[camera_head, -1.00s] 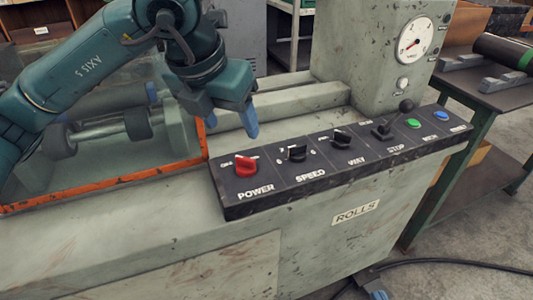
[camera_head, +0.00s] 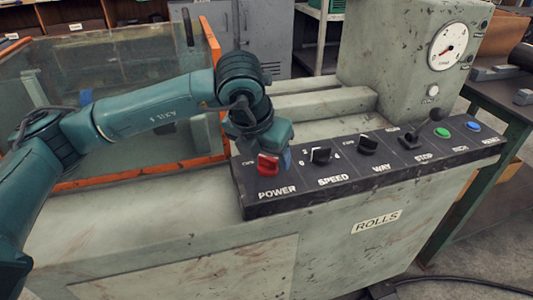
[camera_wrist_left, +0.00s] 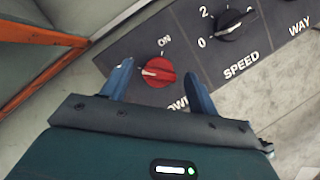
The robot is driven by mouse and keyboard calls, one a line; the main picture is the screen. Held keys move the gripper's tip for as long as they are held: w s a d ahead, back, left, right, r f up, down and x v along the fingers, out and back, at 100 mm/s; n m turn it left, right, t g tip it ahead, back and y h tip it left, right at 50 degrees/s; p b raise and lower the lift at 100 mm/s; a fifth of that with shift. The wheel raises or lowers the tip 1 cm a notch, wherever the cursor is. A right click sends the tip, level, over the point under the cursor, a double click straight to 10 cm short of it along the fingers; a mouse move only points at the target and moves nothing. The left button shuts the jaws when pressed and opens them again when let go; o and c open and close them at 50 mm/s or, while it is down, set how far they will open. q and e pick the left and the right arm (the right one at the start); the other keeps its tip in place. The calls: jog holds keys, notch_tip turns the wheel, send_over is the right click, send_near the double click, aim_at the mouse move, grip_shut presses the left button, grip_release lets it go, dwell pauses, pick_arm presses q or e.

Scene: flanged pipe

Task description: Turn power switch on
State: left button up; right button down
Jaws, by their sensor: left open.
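The red power switch (camera_head: 268,164) is a round knob above the POWER label at the left end of the black control panel (camera_head: 345,170). In the left wrist view the knob (camera_wrist_left: 158,72) has a white pointer mark facing left, and ON is printed at its upper right. My left gripper (camera_wrist_left: 158,80) is open, with one blue finger on each side of the knob; I cannot tell whether they touch it. In the head view the left gripper (camera_head: 268,150) is directly over the switch, and its near finger is hard to make out. My right gripper is not seen.
An orange-framed clear guard (camera_head: 130,75) stands left of the panel. A gauge (camera_head: 447,46) is at upper right.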

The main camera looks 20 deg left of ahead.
pick_arm(q)
jog(key=c, duration=1)
